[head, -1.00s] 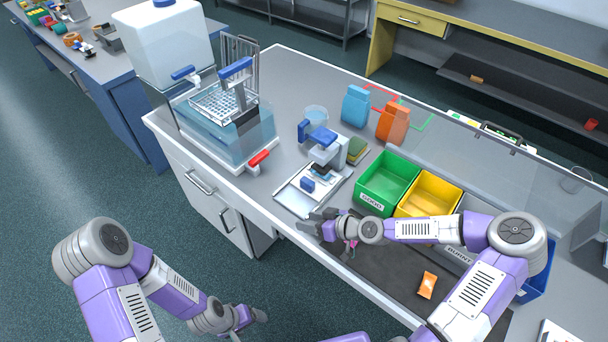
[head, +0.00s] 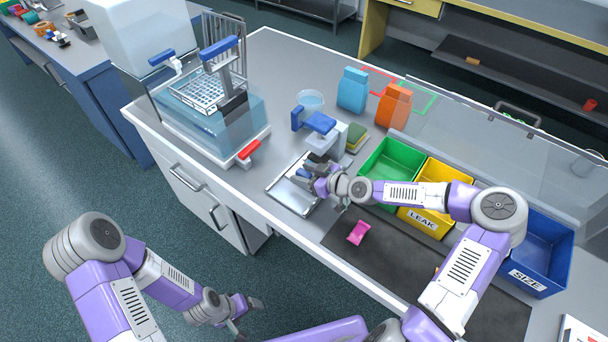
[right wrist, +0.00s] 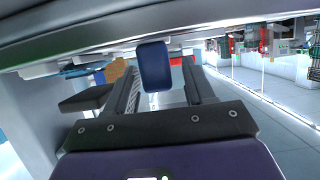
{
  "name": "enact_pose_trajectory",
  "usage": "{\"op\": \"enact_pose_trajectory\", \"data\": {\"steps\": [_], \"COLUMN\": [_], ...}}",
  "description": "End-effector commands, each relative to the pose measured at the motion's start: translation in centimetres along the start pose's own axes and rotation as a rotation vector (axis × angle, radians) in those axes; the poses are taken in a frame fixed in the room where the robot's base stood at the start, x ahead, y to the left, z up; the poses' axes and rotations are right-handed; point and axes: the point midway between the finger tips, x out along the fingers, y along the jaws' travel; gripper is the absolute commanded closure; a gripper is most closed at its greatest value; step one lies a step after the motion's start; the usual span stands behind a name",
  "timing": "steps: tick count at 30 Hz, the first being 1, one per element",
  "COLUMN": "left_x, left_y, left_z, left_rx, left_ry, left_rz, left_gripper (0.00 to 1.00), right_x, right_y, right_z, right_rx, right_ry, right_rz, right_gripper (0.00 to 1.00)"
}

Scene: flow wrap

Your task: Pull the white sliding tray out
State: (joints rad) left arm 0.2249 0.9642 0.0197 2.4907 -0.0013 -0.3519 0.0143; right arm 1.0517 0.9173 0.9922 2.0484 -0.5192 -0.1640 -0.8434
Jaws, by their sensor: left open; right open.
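The white sliding tray (head: 292,196) lies on the bench below the blue-and-white press (head: 321,136). My right gripper (head: 304,176) is over the tray and hides part of it in the head view. In the right wrist view a blue block-like handle (right wrist: 154,66) shows between the open fingers of my right gripper (right wrist: 163,88). I cannot tell whether the fingers touch it. My left gripper (head: 247,306) is open and empty, low in front of the bench over the floor.
Green (head: 392,165), yellow (head: 425,220) and blue (head: 541,252) bins stand to the right. A pink packet (head: 358,232) lies on the dark mat (head: 388,262). A water bath (head: 212,118) with a red tap stands to the left. The bench between bath and tray is clear.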

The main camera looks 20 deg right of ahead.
Motion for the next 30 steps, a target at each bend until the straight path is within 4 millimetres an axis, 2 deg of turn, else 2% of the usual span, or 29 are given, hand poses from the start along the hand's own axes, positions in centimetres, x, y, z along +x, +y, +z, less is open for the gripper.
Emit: {"op": "enact_pose_trajectory", "data": {"steps": [10, 20, 21, 27, 30], "left_x": [0.07, 0.08, 0.08, 0.10, 0.30], "left_y": [-0.02, -0.02, -0.02, -0.03, -0.10], "left_z": [0.00, 0.00, 0.00, 0.00, -0.01], "left_rx": [0.000, 0.000, 0.000, 0.000, 0.000], "left_ry": [0.000, 0.000, 0.000, 0.000, 0.000], "left_rz": [0.000, 0.000, 0.000, 0.000, 0.000], "left_gripper": [0.21, 0.21, 0.21, 0.21, 0.21], "right_x": [0.41, 0.40, 0.40, 0.45, 0.91], "right_y": [0.00, -0.01, -0.02, -0.08, -0.72], "right_z": [0.03, 0.04, 0.03, 0.02, -0.14], "right_rx": [0.000, 0.000, 0.000, 0.000, -0.003], "right_ry": [-0.001, -0.001, -0.001, -0.001, -0.002], "right_rz": [0.000, 0.000, 0.000, -0.001, -0.005], "right_gripper": [0.47, 0.97, 1.00, 1.00, 1.00]}}
